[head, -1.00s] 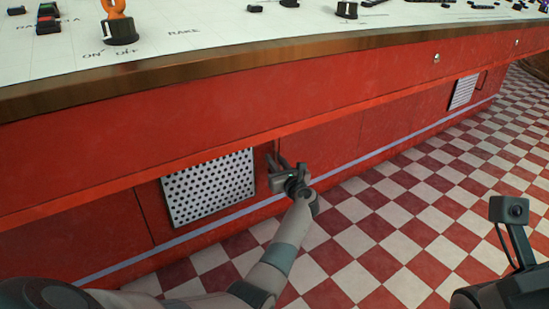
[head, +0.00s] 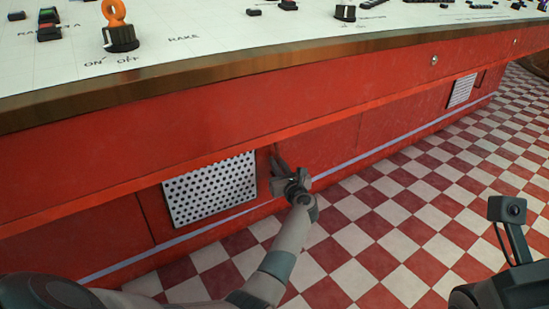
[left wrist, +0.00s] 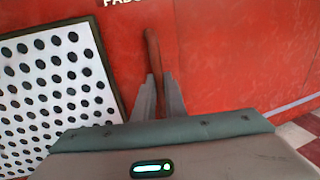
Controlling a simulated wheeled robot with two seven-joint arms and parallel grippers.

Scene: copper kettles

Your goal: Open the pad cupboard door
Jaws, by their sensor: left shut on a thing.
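The pad cupboard door (head: 325,148) is a red panel in the counter's front, right of a perforated white panel. It looks flush with the front. Its handle is an upright reddish-brown bar (left wrist: 152,48), under a partly cut-off label (left wrist: 122,3) in the left wrist view. My left gripper (head: 279,161) is at this handle in the head view. In the left wrist view its two grey fingers (left wrist: 159,94) are shut on the bar's lower part, one on each side. The bar's lower end is hidden by the gripper. My right gripper's fingers are not seen.
The perforated panel (head: 210,188) is just left of the handle. The counter's brown edge (head: 230,86) overhangs above. A second perforated panel (head: 462,90) is farther right. The checkered floor (head: 400,215) before the counter is clear, apart from my own parts.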

